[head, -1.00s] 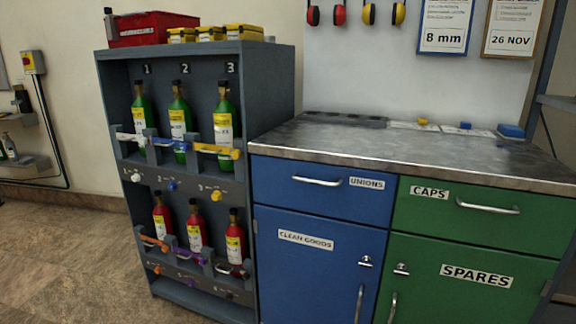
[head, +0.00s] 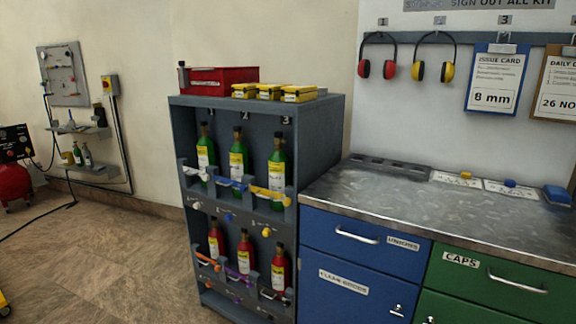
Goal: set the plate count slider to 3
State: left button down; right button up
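I cannot make out a plate count slider in this view. A grey wall panel (head: 63,75) with small fittings hangs at the far left, too small to read. Neither of my grippers shows in the head view.
A grey rack (head: 322,130) of green and red bottles stands mid-view, with a red box (head: 222,80) on top. A metal-topped bench (head: 400,196) with blue and green fronts is at right. A red compressor (head: 14,185) stands far left. Brown floor (head: 100,250) lies open at left.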

aim_at(509, 182)
jog(key=z, duration=1.3)
